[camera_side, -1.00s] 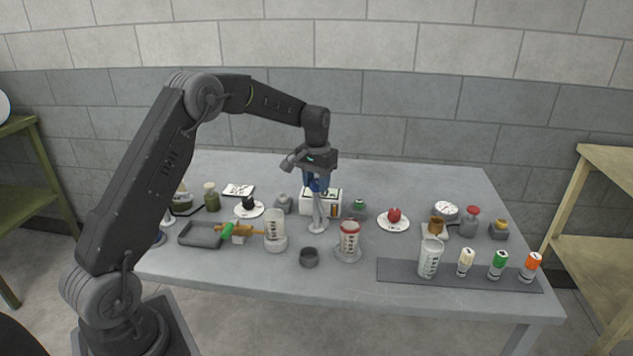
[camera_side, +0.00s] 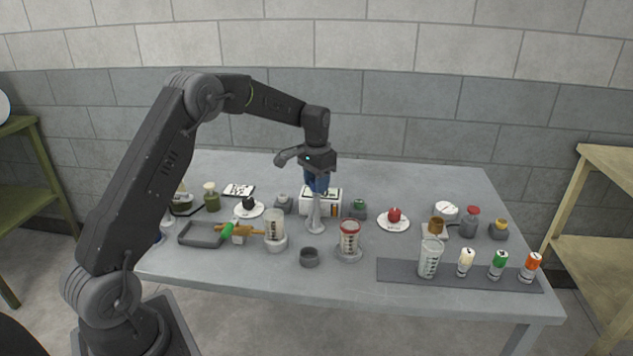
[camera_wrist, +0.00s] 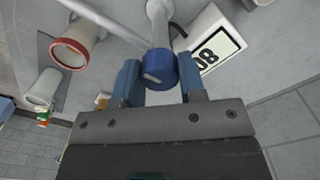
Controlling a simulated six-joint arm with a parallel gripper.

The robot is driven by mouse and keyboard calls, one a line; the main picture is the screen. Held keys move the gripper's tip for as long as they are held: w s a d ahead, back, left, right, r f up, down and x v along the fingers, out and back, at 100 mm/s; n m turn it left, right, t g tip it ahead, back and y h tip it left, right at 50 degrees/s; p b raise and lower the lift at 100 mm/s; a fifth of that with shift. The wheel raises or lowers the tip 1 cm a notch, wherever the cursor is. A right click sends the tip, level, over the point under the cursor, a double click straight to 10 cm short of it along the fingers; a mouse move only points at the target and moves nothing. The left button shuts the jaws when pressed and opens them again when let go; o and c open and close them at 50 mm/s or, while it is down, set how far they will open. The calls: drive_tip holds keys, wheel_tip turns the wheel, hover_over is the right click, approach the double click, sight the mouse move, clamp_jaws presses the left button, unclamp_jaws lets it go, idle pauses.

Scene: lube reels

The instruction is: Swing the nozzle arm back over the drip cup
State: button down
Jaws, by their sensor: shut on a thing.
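My gripper (camera_side: 318,188) is above the middle of the table, pointing down over a grey stand (camera_side: 316,218). In the wrist view its blue fingers (camera_wrist: 160,80) are shut on a round blue knob (camera_wrist: 158,68) at the top of the grey post. A thin grey bar, seemingly the nozzle arm (camera_wrist: 105,22), runs from near the post toward the upper left in the wrist view. The side view does not show it clearly. A small dark cup (camera_side: 309,257), seemingly the drip cup, sits in front of the stand. I cannot tell whether the nozzle is over it.
A red-rimmed clear jar (camera_side: 349,240) stands right of the cup, a clear cylinder (camera_side: 274,225) to its left. A white box (camera_side: 334,198) is behind the stand. A grey tray (camera_side: 203,234) lies left; a dark mat (camera_side: 400,271) with several containers lies front right.

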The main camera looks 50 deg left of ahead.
drive_tip(key=c, duration=0.7)
unclamp_jaws()
wheel_tip(320, 180, up, 14)
